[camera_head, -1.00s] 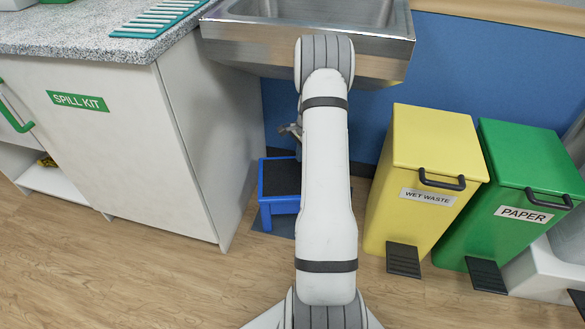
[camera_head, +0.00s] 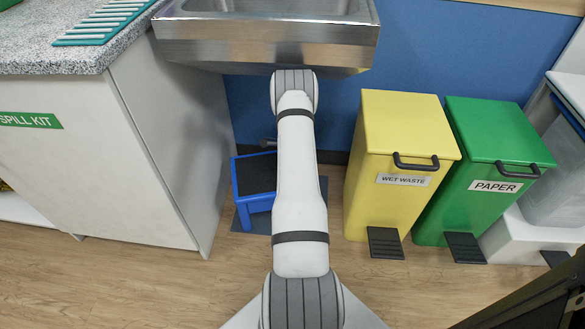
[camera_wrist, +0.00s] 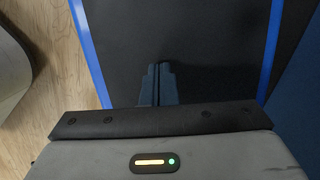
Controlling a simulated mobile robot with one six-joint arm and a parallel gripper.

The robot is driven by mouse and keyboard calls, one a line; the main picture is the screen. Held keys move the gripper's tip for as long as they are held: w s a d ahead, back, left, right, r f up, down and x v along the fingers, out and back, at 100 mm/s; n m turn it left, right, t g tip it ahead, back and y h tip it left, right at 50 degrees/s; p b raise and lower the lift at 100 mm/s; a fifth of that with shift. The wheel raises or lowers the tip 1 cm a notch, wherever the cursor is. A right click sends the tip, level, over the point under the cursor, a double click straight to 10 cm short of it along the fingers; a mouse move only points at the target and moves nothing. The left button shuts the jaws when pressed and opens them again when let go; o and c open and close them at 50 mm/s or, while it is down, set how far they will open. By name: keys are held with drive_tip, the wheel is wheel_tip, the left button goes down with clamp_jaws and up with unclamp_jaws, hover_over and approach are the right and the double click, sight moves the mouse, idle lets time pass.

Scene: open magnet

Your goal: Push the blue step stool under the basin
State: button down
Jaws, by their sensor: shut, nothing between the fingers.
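The blue step stool (camera_head: 241,203) with a black top stands upright on the floor between the white cabinet and the yellow bin. My arm hides its right side. The steel basin (camera_head: 262,42) is on the wall above and behind it; I cannot tell how far the stool reaches under it. In the wrist view the stool's black top (camera_wrist: 190,30) lies between two blue edges (camera_wrist: 90,50). My gripper (camera_wrist: 158,68) is shut and empty, seen over that top; whether it touches is unclear. In the head view my arm hides most of the gripper.
A dark mat (camera_head: 324,208) lies under the stool. The white cabinet (camera_head: 140,165) stands close on the left. The yellow wet waste bin (camera_head: 395,145) and green paper bin (camera_head: 490,150) stand on the right. The wooden floor (camera_head: 150,285) in front is clear.

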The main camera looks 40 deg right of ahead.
sight(268, 177)
drive_tip(key=w+a, duration=0.2)
drive_tip(key=a, duration=0.1)
drive_tip(key=w+a+b, duration=0.1)
drive_tip(key=shift+a+f, duration=0.1)
drive_tip(key=shift+a, duration=0.15)
drive_tip(key=shift+a+f+b, duration=0.1)
drive_tip(key=shift+f+b, duration=0.55)
drive_tip(key=shift+b, duration=0.05)
drive_tip(key=shift+f, duration=0.1)
drive_tip(key=shift+s+d+f, duration=0.1)
drive_tip(key=shift+s+d, duration=0.6)
drive_tip(key=shift+d, duration=0.2)
drive_tip(key=shift+s+d, duration=0.65)
drive_tip(key=shift+d, duration=0.25)
drive_tip(key=shift+p, duration=0.3)
drive_tip(key=shift+r+p, duration=0.35)
drive_tip(key=shift+r, duration=0.3)
